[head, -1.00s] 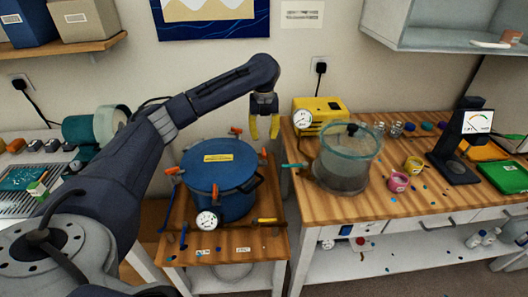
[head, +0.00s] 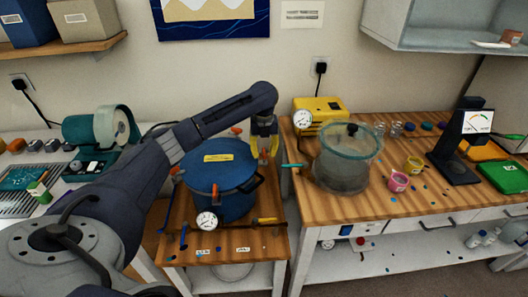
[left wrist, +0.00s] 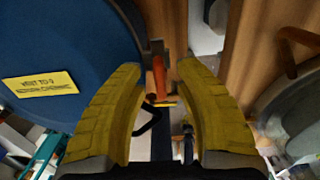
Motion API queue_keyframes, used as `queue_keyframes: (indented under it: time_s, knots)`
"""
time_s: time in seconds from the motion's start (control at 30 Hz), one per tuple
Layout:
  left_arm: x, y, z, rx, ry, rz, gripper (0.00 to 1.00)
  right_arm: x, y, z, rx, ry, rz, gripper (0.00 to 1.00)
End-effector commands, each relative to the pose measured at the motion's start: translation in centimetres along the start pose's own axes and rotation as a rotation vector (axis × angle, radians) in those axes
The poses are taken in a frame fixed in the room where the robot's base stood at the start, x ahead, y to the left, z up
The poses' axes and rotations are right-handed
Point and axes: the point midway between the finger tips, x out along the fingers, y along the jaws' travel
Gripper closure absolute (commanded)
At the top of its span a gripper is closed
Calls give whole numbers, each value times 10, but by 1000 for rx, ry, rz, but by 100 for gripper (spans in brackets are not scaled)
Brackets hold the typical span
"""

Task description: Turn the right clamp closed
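The blue pressure pot (head: 222,195) stands on a small wooden stand, with a yellow label on its lid. The right clamp (left wrist: 159,77) has an orange handle and sits at the pot's right edge. My left gripper (head: 264,154) is at that edge, pointing down with yellow fingers. In the left wrist view, my left gripper (left wrist: 160,82) is open, with the clamp's handle between its fingertips and gaps on both sides. Other orange clamps show at the back (head: 236,130) and left (head: 175,170) of the lid. My right gripper is out of view.
A glass chamber (head: 345,165) and a yellow pump (head: 320,108) stand on the right bench. Pink and yellow cups stand beside the chamber. A gauge (head: 206,220) is on the pot's front. A narrow gap separates the stand from the right bench.

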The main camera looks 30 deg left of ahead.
Motion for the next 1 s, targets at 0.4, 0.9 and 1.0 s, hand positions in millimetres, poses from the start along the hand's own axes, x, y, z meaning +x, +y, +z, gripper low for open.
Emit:
queue_keyframes:
  time_s: [0.4, 0.9, 1.0]
  knots:
    - [0, 0, 0, 0, 0, 1, 100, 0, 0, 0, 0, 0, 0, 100]
    - [0, 1, 0, -73, -1, 2, 100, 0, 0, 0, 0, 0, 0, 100]
    - [-1, 0, 0, -137, -2, 1, 100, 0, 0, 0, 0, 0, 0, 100]
